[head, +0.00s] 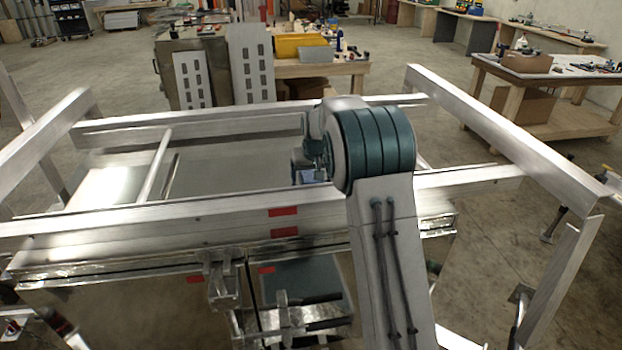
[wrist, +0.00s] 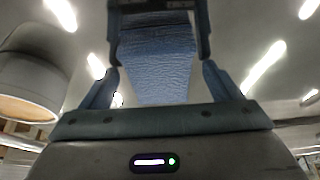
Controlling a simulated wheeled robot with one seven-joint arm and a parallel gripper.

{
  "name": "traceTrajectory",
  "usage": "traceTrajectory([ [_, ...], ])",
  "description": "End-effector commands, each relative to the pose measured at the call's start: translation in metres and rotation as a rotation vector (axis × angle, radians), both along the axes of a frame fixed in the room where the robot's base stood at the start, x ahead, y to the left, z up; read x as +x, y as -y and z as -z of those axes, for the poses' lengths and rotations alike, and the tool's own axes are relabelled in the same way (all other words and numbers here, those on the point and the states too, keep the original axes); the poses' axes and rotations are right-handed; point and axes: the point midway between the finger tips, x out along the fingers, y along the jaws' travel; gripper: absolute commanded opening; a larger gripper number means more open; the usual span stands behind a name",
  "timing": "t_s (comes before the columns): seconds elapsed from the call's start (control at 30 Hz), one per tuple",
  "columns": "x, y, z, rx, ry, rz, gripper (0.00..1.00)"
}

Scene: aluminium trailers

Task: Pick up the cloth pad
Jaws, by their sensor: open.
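The cloth pad (wrist: 157,62) is blue and wrinkled. In the wrist view it shows between the two fingers of my gripper (wrist: 158,28), with its upper part cut by a dark edge. My gripper is open, with a finger on each side of the pad. I cannot tell whether either finger touches it. In the head view my arm hides most of the gripper. A small blue patch shows left of my arm's elbow, over the trailer bed; I cannot tell whether it is pad or gripper.
An aluminium trailer (head: 230,215) with raised side rails (head: 500,130) surrounds the arm's reach. A crossbar (head: 155,165) spans its left part. Behind stand slotted metal plates (head: 252,62) and a workbench with a yellow bin (head: 300,46).

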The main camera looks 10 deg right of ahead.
Motion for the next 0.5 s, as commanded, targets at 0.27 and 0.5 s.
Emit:
traceTrajectory([
  [0.27,0.0,0.0,0.0,0.0,0.0,0.0,0.85],
  [0.5,0.0,0.0,0.0,0.0,0.0,0.0,0.36],
])
